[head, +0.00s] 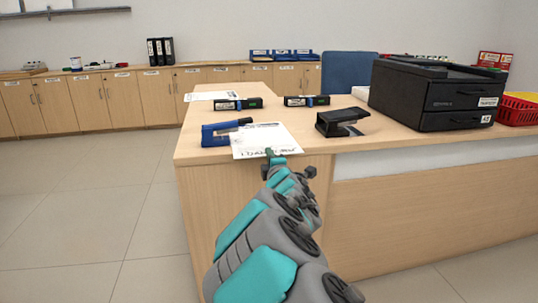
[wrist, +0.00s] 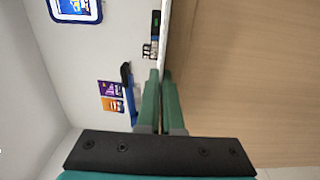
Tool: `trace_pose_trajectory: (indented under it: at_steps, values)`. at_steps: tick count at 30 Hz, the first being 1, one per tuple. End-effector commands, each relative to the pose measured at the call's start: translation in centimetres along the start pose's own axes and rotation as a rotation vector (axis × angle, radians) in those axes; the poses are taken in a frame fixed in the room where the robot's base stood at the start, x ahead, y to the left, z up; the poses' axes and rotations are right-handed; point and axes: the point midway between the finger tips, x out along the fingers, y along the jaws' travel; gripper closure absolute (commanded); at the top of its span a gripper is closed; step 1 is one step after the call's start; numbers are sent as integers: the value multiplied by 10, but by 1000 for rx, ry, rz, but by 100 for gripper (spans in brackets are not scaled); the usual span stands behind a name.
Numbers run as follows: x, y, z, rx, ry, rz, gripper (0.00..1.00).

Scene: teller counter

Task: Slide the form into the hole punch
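The white form (head: 265,141) with printed and handwritten lines is at the counter's near left corner, its near edge at my gripper (head: 271,155). My gripper's green fingers (wrist: 160,76) are close together and appear shut on the form's near edge. The form looks edge-on in the wrist view and is hard to make out there. A blue lever device (head: 221,133) with a dark arm is just behind and left of the form; it also shows in the wrist view (wrist: 130,98). A black punch-like device (head: 340,122) stands to the right, apart from the form. I cannot tell which is the hole punch.
Two dark stamp-like items (head: 238,104) (head: 307,101) and another paper (head: 206,95) lie farther back on the counter (head: 290,125). A black drawer unit (head: 437,95) and a red basket (head: 517,110) stand at right. The counter between the form and the black device is clear.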

Motion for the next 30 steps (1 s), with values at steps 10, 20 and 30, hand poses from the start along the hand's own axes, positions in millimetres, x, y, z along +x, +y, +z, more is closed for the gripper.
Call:
trace_pose_trajectory:
  at_steps: [10, 20, 30]
  values:
    - [0, 27, 1, 0, -2, 0, 100]
    - [-9, 30, -1, -2, 1, 3, 100]
    - [-53, 46, -1, -1, 1, 5, 100]
